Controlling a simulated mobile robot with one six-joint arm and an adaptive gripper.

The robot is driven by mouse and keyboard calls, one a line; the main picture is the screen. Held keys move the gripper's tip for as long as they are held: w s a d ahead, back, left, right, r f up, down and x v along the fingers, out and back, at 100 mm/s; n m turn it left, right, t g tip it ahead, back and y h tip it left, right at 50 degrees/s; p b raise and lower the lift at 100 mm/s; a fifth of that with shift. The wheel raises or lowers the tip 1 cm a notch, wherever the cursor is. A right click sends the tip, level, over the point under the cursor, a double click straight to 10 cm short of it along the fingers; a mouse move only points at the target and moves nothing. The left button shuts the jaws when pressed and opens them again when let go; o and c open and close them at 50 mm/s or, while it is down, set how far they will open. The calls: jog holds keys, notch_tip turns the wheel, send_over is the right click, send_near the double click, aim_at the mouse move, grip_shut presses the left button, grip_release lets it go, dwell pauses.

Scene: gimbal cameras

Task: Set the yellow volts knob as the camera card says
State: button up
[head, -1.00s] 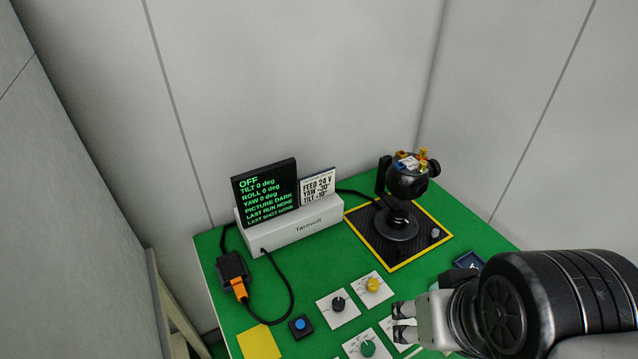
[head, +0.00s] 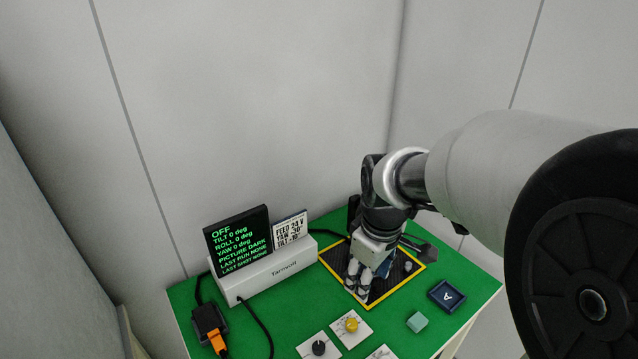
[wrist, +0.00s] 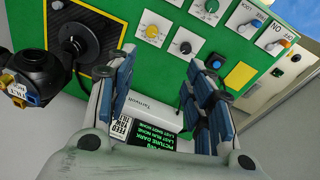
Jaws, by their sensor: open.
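The yellow volts knob (head: 351,325) sits on a white square plate on the green table, near the bottom of the head view. It also shows in the wrist view (wrist: 152,31); its setting is too small to read. The camera card (head: 290,231) stands beside the display on the white Tarnvolt unit; it reads FEED 24 V, with yaw and tilt lines below. My gripper (head: 358,282) is open and empty, pointing down over the black mat, behind the yellow knob and apart from it. In the wrist view the knob lies beyond my open fingers (wrist: 160,58).
The display (head: 237,240) reads OFF. The gimbal camera (wrist: 28,78) stands on the yellow-edged mat (head: 330,262), mostly hidden by my arm in the head view. A black knob (head: 319,347), green knob (wrist: 206,8), teal block (head: 417,321) and blue A tile (head: 446,296) are nearby.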

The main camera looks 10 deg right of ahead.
aim_at(351, 322)
jog(key=w+f+n+g+p, duration=0.15)
jog(key=w+f+n, duration=0.25)
jog(key=w+f, duration=0.5)
jog(key=f+b, duration=0.1)
jog(key=f, duration=0.5)
jog(key=s+f+b, duration=0.1)
jog(key=f+b, duration=0.1)
jog(key=f, duration=0.5)
jog(key=f+b, duration=0.2)
jog(key=f, duration=0.4)
jog(key=shift+s+f, duration=0.25)
jog(key=shift+s, duration=0.1)
jog(key=shift+c, duration=0.5)
jog(key=c, duration=1)
